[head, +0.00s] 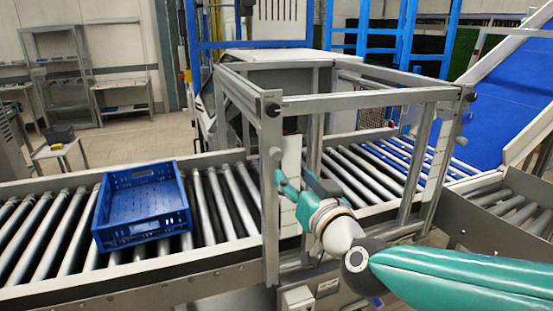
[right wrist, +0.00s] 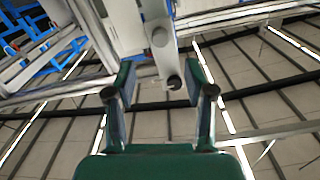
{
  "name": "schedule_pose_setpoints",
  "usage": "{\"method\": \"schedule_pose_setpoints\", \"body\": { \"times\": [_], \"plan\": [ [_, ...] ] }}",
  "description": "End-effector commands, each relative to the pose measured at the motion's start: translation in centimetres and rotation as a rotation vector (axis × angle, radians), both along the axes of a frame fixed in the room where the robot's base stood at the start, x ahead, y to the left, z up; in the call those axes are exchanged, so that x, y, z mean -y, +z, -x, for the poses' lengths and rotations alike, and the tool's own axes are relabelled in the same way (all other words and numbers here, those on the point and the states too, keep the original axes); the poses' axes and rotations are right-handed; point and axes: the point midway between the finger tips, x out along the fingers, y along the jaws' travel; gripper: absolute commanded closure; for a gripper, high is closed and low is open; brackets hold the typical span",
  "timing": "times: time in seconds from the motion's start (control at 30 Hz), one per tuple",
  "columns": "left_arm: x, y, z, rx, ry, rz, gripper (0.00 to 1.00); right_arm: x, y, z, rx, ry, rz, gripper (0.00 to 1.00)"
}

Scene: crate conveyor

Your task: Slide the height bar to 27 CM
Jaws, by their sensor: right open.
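A grey metal frame (head: 370,99) stands over the conveyor, with a horizontal front bar between two posts. A black knob (head: 272,109) sits at the left end of the bar, and a grey knob (head: 276,153) is lower on that post. My right gripper (head: 285,188) is beside the left post, below the grey knob. In the right wrist view its two fingers (right wrist: 159,82) are apart, with a dark round knob (right wrist: 175,82) between them in the picture. Contact cannot be told. My left gripper is not in view.
A blue crate (head: 143,205) sits on the roller conveyor (head: 40,240), left of the frame. More rollers run under the frame to the right. A blue inclined belt (head: 505,100) rises at the right. Shelves and a small table stand at the back left.

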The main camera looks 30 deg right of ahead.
Motion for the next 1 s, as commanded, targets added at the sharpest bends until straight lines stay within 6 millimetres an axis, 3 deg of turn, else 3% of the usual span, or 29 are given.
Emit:
{"method": "schedule_pose_setpoints", "body": {
  "times": [0.3,0.5,0.7,1.0],
  "plan": [
    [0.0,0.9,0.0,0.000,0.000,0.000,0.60,1.6,0.1,-6.8,-0.003,0.000,0.000,0.46],
    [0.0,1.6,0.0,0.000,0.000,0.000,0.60,2.3,0.1,-9.7,-0.002,-0.001,-0.001,0.46],
    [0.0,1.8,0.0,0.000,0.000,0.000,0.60,2.6,0.0,-10.9,-0.001,0.000,-0.001,0.46],
    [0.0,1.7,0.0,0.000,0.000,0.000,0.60,2.6,0.0,-10.9,-0.001,0.000,-0.001,0.50]
  ]
}}
